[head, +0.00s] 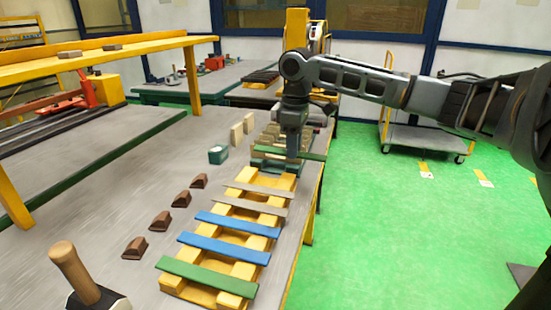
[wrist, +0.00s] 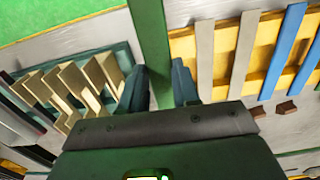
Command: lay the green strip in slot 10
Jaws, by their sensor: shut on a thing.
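My gripper (head: 292,154) is shut on a green strip (head: 313,156). In the wrist view the strip (wrist: 149,35) runs away from me between the two fingertips (wrist: 161,86). The held strip is above the area between a teal block with cream teeth (wrist: 97,78) and a yellow wooden rack (head: 262,180). In the head view the toothed block is partly hidden behind my gripper and the strip. Several slots show between its teeth; I cannot read any slot number. Another green strip (head: 208,277) lies across the near end of the rack.
Two blue strips (head: 222,241) and two grey strips (head: 250,204) also lie across the rack. Several brown wedges (head: 160,221) sit to its left. A mallet (head: 76,271) stands at front left. A small green-and-white box (head: 218,155) and cream blocks (head: 243,129) stand farther back.

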